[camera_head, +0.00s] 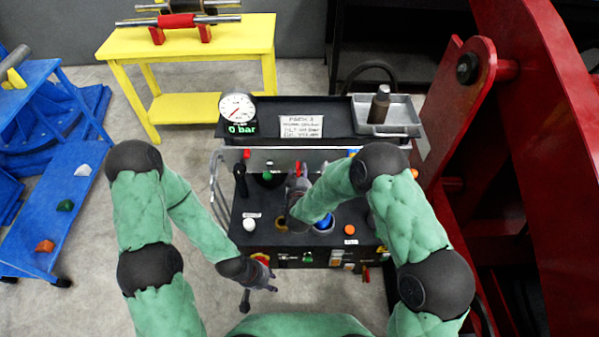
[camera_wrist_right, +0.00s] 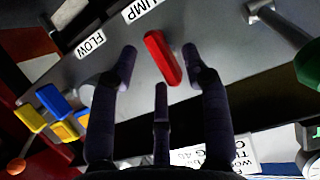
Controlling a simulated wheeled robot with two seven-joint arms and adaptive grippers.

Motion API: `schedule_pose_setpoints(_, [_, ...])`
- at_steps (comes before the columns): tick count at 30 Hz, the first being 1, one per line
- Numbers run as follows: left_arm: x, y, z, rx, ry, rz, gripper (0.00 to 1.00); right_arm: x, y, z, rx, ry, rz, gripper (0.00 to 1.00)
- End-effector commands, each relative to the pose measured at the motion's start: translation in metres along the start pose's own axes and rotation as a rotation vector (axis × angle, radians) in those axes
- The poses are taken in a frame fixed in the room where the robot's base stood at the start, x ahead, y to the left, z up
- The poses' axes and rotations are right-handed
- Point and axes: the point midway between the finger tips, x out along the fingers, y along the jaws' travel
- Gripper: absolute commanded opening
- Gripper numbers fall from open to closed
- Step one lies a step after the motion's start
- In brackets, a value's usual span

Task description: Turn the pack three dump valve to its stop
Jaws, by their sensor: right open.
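The dump valve's red lever handle (camera_wrist_right: 163,57) sits on the grey panel under a partly cut-off label ending in "UMP" (camera_wrist_right: 140,8). In the head view a bit of red (camera_head: 298,168) shows at the tip of my right gripper (camera_head: 297,184). In the wrist view my right gripper (camera_wrist_right: 159,52) is open, with its fingers on either side of the lever's lower part. I cannot tell whether they touch it. My left gripper (camera_head: 264,283) hangs low in front of the console, away from the valve; its finger opening is unclear.
The console (camera_head: 240,205) carries a gauge (camera_head: 237,107) showing 0 bar, a sign (camera_head: 301,127) and a metal tray (camera_head: 400,115) with a dark bottle. A FLOW label (camera_wrist_right: 90,43) and yellow and blue blocks (camera_wrist_right: 50,98) lie left of the lever. Red machinery stands right.

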Motion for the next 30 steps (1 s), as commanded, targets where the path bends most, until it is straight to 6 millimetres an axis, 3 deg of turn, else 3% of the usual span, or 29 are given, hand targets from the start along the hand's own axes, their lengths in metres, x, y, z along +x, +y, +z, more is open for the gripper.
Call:
schedule_pose_setpoints(9, [0.0, 0.0, 0.0, 0.0, 0.0, 0.0, 0.35, -0.064, -0.001, -0.001, -0.003, 0.002, -0.004, 0.48])
schedule_pose_setpoints(15, [0.0, 0.0, 0.0, 0.0, 0.0, 0.0, 0.35, -0.091, -0.001, 0.0, -0.002, 0.001, -0.002, 0.48])
schedule_pose_setpoints(30, [0.0, 0.0, 0.0, 0.0, 0.0, 0.0, 0.35, -0.101, 0.0, 0.0, -0.002, 0.0, -0.001, 0.48])
